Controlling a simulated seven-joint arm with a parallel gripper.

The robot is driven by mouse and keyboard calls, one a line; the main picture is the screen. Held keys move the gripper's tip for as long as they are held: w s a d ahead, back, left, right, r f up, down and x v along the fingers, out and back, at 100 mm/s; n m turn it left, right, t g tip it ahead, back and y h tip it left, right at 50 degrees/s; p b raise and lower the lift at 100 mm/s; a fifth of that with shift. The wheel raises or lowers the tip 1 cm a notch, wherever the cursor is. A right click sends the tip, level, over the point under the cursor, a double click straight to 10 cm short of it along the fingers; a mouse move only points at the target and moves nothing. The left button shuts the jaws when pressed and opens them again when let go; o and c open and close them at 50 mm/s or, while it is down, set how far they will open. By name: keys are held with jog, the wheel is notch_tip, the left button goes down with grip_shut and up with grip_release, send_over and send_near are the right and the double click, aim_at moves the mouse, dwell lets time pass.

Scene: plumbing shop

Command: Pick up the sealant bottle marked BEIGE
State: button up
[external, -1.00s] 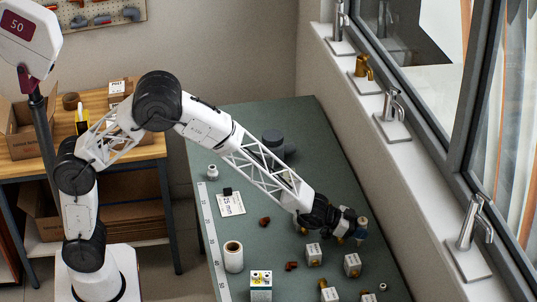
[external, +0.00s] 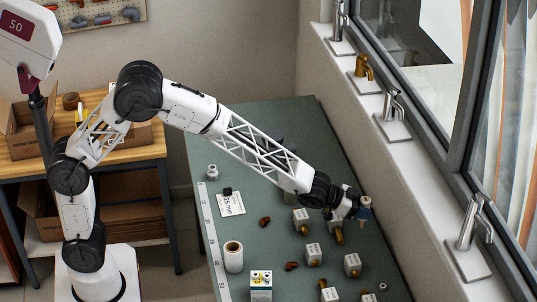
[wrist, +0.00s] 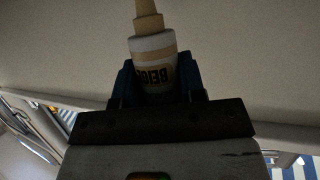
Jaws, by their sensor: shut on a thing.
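The sealant bottle marked BEIGE is in my gripper; the wrist view shows its white body, label and pale tan nozzle (wrist: 153,45). My gripper (external: 362,206) is shut on the bottle, with a finger on each side of its body in the wrist view (wrist: 158,85). In the external view my gripper hangs above the right side of the green bench (external: 250,165), near the window wall. There the bottle is small and mostly hidden by the fingers.
Several small white blocks with brass-coloured parts, such as one block (external: 313,253), stand on the bench below and left of my gripper. The sill with taps (external: 393,112) borders the right.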

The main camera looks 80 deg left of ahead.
notch_tip(320, 180, up, 19)
dwell(0.4)
